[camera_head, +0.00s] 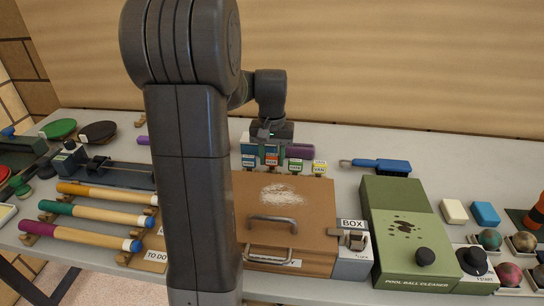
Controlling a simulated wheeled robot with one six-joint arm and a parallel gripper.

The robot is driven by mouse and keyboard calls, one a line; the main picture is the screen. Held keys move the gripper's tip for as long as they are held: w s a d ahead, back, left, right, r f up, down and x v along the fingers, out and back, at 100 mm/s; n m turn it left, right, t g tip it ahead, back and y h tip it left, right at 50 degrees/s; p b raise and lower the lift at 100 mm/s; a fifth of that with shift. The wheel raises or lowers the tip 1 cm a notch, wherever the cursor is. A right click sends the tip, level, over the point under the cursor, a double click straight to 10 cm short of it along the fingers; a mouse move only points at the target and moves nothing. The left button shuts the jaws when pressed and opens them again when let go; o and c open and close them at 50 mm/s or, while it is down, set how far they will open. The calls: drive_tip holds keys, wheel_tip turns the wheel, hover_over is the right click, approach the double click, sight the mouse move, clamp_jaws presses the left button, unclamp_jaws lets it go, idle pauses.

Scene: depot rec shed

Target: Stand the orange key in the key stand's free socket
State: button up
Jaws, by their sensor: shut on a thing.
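My gripper (270,145) is at the back middle of the table, pointing down, shut on the orange key (271,160). The orange tag of this key shows just below my fingers. A blue-tagged key (248,160) is to its left, and a green-tagged key (295,165) and a yellow-tagged key (319,168) are to its right, in one row. The key stand under the row is mostly hidden behind the brown box lid, so I cannot tell whether the orange key is in a socket or above it.
A brown box (310,212) with a handle and a latch is in front of the keys. My arm hides part of the table to its left. A green pool ball cleaner (385,230) and a blue brush (385,166) are to the right. Colored cues (95,214) lie at left.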

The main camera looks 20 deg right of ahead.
drive_tip(key=shift+f, duration=0.5)
idle(0.4)
drive_tip(key=o, duration=1.1)
drive_tip(key=shift+c, duration=0.2)
drive_tip(key=shift+r, duration=0.1)
